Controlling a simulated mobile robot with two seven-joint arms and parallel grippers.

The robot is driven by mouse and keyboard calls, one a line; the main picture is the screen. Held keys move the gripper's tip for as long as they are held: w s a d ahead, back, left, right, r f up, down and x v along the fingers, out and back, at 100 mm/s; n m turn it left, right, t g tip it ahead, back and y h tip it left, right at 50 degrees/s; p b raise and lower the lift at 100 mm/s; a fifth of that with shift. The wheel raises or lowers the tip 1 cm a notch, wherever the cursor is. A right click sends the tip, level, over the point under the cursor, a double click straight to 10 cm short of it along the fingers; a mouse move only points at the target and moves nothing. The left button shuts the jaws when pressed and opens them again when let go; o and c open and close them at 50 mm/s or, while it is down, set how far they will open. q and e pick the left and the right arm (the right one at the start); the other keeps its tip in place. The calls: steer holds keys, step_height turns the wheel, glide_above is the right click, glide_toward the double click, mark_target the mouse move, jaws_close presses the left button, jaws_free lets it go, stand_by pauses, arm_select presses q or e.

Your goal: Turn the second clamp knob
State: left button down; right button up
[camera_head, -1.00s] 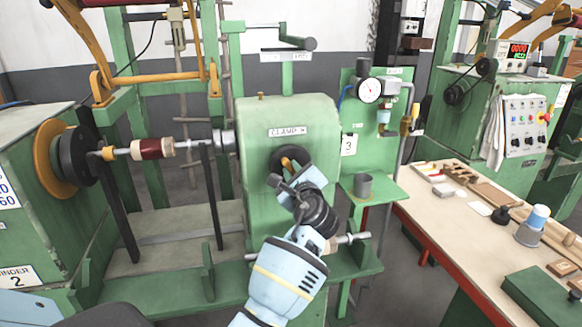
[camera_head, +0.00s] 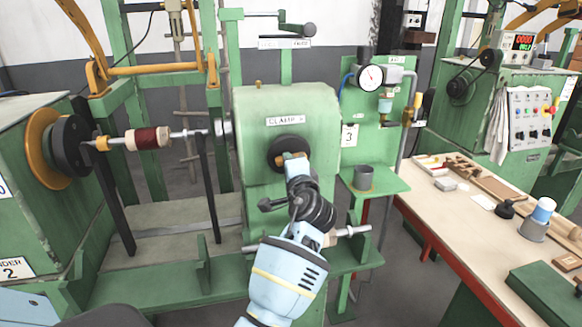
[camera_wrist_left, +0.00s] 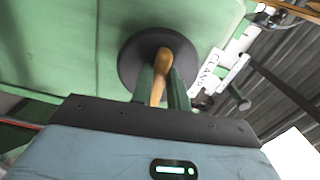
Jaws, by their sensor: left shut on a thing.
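The clamp knob (camera_head: 276,153) is a dark round disc with an orange-brown bar handle across it, on the front of the green box marked CLAMP (camera_head: 285,120). My left gripper (camera_head: 293,161) reaches up to it from below and is shut on the bar handle. In the left wrist view the handle (camera_wrist_left: 161,70) stands between my two green fingers (camera_wrist_left: 160,85), in front of the dark disc (camera_wrist_left: 130,62). The fingers and wrist hide part of the knob in the head view. My right gripper is not in view.
A grey cup (camera_head: 363,177) stands on a green shelf below a pressure gauge (camera_head: 370,76). A workbench (camera_head: 450,230) with loose parts is at right. A metal rod end (camera_head: 352,231) sticks out beside my wrist.

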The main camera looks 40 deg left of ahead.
arm_select(q)
steer(key=shift+w+d+f+n+b, duration=0.2)
steer(key=shift+n+b, duration=1.35)
steer(key=shift+n, duration=1.25)
steer(key=shift+w+d+f+n+b, duration=0.15)
steer(key=shift+n+b, duration=1.45)
steer(key=shift+n, duration=1.2)
steer(key=shift+w+d+f+n+b, duration=0.1)
steer(key=shift+f+n+b, duration=0.1)
steer(key=shift+n+b, duration=2)
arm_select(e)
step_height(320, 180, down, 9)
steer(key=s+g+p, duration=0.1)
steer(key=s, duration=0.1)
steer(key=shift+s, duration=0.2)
arm_select(q)
steer(key=shift+n, duration=0.8)
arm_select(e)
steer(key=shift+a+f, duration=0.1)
arm_select(q)
steer(key=c, duration=1.4)
jaws_free()
steer(key=shift+o, duration=0.2)
steer(key=shift+s, duration=0.1)
